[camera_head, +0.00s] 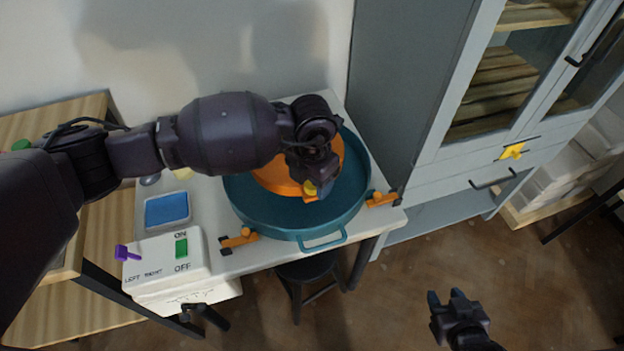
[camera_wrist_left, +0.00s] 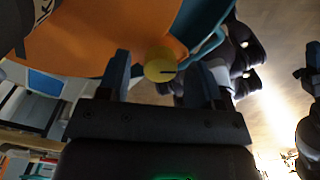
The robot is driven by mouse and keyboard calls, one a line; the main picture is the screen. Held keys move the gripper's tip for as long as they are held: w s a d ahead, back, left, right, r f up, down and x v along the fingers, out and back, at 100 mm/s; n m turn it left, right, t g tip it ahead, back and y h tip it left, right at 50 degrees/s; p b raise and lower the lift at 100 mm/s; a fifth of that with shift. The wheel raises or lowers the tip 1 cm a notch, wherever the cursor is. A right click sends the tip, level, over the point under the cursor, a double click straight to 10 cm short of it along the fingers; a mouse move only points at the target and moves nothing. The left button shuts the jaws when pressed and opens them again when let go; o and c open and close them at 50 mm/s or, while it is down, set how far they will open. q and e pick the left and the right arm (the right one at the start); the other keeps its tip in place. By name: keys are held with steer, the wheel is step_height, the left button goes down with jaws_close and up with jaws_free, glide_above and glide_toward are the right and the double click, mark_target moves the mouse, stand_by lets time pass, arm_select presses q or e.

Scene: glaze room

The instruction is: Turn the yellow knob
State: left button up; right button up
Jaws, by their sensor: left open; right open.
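A round yellow knob (camera_head: 311,187) shows at the front of the orange disc (camera_head: 272,178) in the teal basin. In the left wrist view the yellow knob (camera_wrist_left: 160,65), with a dark line on its face, appears between the two fingers of my left gripper (camera_wrist_left: 163,76). The fingers are open, with a gap on each side of the knob. In the head view my left gripper (camera_head: 318,186) is over the disc, and its wrist hides part of it. My right gripper (camera_head: 446,298) is open and empty, low over the floor at the right.
The teal basin (camera_head: 245,211) sits on a white table with orange clamps (camera_head: 238,239) at its edge. A white switch box (camera_head: 150,257) with a green switch and purple lever is at front left.

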arm_select(q)
steer(key=shift+f, duration=0.15)
steer(key=c, duration=0.9)
steer(key=shift+m, duration=0.3)
